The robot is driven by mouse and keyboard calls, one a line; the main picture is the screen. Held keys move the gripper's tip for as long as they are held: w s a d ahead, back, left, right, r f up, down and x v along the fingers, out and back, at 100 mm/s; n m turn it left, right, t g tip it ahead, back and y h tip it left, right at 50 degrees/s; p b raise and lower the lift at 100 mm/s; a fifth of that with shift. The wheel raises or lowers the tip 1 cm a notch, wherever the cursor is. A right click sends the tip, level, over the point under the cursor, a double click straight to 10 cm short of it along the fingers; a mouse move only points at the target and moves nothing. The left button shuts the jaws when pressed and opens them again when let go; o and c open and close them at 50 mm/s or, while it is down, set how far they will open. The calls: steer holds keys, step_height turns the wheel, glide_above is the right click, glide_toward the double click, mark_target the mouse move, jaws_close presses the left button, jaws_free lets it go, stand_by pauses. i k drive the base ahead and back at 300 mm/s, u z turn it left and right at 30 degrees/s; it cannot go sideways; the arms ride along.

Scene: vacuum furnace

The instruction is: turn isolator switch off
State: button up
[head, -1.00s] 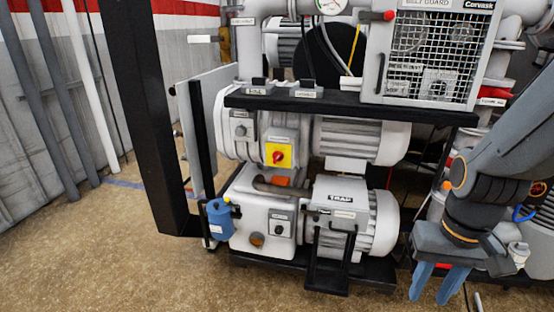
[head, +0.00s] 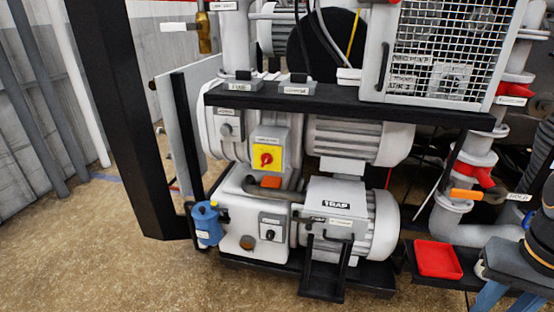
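The isolator switch (head: 266,159) is a red rotary knob on a yellow plate, fixed to the front of the pale pump unit left of centre in the head view. The knob is too small to tell its exact setting. My gripper (head: 507,301) is at the lower right corner, partly cut off by the frame edge. Its two blue fingers point down with a gap between them, and nothing shows between them. It is far to the right of and lower in the picture than the switch, touching nothing that I can see.
A motor labelled TRAP (head: 345,215) and a blue canister (head: 207,222) sit below. A black post (head: 130,130) stands left. A red tray (head: 437,259) lies near my gripper. Floor in front is clear.

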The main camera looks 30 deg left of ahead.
mark_target(265, 158)
steer(key=i, duration=0.35)
steer(key=u, duration=1.15)
